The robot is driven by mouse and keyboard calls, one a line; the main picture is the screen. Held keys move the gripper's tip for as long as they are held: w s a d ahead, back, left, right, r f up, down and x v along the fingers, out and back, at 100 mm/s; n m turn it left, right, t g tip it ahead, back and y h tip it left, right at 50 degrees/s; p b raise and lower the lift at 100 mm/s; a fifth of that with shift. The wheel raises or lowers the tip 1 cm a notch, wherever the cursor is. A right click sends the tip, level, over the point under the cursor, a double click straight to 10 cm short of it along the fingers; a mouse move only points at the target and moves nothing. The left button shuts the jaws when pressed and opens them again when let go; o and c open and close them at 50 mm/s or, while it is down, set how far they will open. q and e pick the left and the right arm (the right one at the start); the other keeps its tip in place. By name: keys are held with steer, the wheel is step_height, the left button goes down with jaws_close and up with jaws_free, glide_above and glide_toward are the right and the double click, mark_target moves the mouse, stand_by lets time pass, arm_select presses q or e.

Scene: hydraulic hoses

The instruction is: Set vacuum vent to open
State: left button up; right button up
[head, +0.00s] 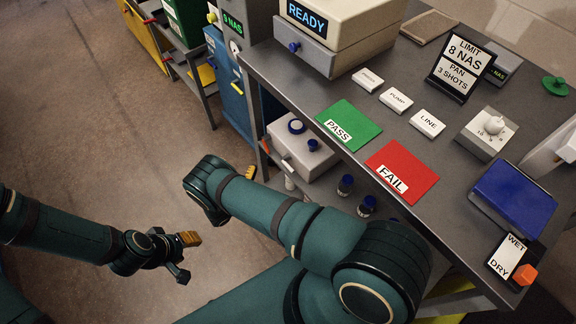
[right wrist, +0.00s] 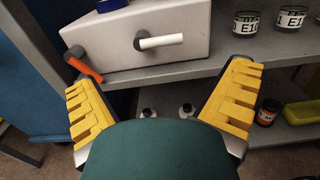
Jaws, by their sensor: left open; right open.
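A pale grey box (head: 312,160) sits on the shelf under the bench; it fills the top of the right wrist view (right wrist: 200,30). Its front has a white lever (right wrist: 162,41) on a dark hub, pointing right. At its left corner an orange lever (right wrist: 87,70) slants down to the right from a dark hub. I see no vent label, so I cannot tell which lever is the vent. My right gripper (right wrist: 158,80) is open and empty in front of the box, mostly hidden in the head view. My left gripper (head: 184,256) is open and empty above the floor.
The bench (head: 270,68) overhangs the shelf. Jars (right wrist: 245,20) stand right of the box; small dark-capped bottles (head: 345,185) show below the bench edge. A blue cabinet (head: 232,85) stands to the left. The floor at left is clear.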

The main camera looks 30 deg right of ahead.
mark_target(288, 165)
steer(key=d, duration=0.6)
steer(key=w+d, duration=0.1)
steer(key=d, duration=0.2)
steer(key=shift+w+d, duration=0.1)
steer(key=shift+d, duration=0.15)
